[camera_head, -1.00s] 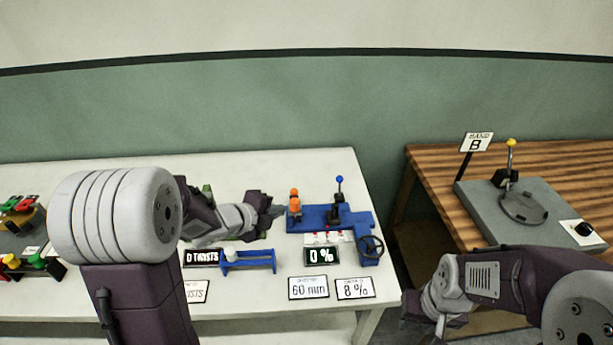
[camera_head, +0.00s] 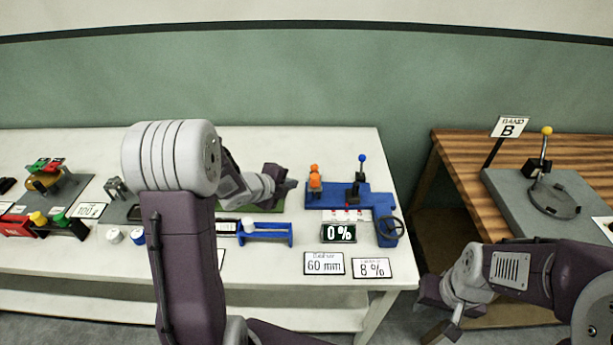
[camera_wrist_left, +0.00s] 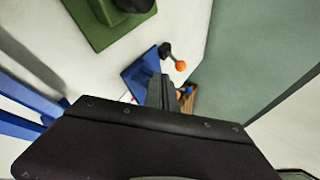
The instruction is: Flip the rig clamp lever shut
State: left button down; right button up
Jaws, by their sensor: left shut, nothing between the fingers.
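The blue rig (camera_head: 378,203) stands at the right end of the white table. It bears an upright lever with a blue ball (camera_head: 362,158), an orange-topped part (camera_head: 315,178) on its left and a dark handwheel (camera_head: 390,227). My left gripper (camera_head: 286,181) is shut and empty, just left of the orange part and apart from it. In the left wrist view its dark fingers (camera_wrist_left: 160,92) overlap the rig's blue base (camera_wrist_left: 140,72), hiding part of it; an orange ball on a dark arm (camera_wrist_left: 180,66) shows beyond. My right gripper (camera_head: 432,310) hangs low right of the table; its jaw state is unclear.
A display reading 0 % (camera_head: 338,233) and cards reading 60 mm (camera_head: 324,263) and 8 % (camera_head: 371,268) lie in front of the rig. A blue spool stand (camera_head: 266,232) is nearby. A wooden table (camera_head: 452,160) stands right, across a gap.

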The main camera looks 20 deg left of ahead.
aim_at(314, 171)
pick_arm(q)
jog(key=x, duration=0.6)
jog(key=shift+r, duration=0.1)
jog(key=shift+w+d+r+p, duration=0.2)
jog(key=shift+w, duration=0.35)
jog(key=shift+w+d+r+p, duration=0.15)
jog(key=shift+w+r+p, duration=0.1)
jog(key=shift+w, duration=0.35)
jog(key=shift+w+d, duration=0.15)
jog(key=shift+w, duration=0.4)
